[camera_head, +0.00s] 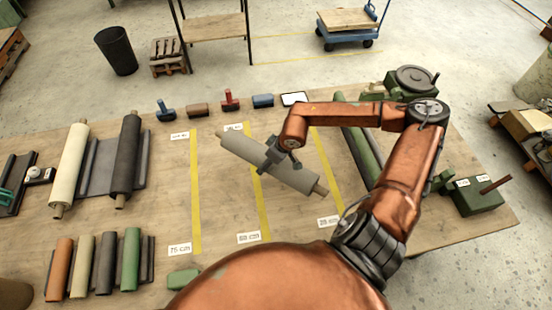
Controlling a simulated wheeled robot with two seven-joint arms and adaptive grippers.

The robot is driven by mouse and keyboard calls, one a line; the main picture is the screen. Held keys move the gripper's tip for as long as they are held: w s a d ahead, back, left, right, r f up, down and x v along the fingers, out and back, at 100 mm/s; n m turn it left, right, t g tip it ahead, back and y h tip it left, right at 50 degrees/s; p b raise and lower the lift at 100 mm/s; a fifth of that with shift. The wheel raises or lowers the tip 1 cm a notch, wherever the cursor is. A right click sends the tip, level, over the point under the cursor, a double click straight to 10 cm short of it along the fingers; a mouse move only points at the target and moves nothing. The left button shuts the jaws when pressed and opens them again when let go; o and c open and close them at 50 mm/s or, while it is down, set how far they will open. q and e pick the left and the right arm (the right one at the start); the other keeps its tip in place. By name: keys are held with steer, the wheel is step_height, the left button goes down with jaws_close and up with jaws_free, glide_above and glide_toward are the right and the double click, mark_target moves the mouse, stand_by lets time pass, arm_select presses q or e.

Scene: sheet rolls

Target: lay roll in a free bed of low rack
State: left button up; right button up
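A grey roll (294,178) with wooden core ends lies slantwise across the middle of the table. Whether the roll touches the tabletop is hard to tell. The low rack (98,168) at the left holds a cream roll (70,165) and a dark roll (125,155). A bare grey bed shows between these two rolls. My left gripper is not in view.
Yellow strips (196,205) with labels cross the table. A long green roller (360,148) and a green box (474,196) are at the right. Small tools line the back edge.

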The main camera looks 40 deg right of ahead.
steer(key=shift+w+a+f+b, duration=0.35)
steer(key=shift+a+f, duration=0.15)
steer(key=shift+f, duration=0.1)
steer(key=shift+w+a+f+b, duration=0.35)
steer(key=shift+a+f, duration=0.1)
steer(key=shift+f, duration=0.1)
steer(key=shift+w+a+f+b, duration=0.25)
steer(key=shift+a+f+b, duration=0.1)
steer(key=shift+a+f, duration=0.2)
steer(key=shift+f+b, duration=0.35)
steer(key=shift+f, duration=1.2)
steer(key=o, duration=2.1)
steer(key=shift+s+f, duration=0.15)
steer(key=shift+f, duration=0.05)
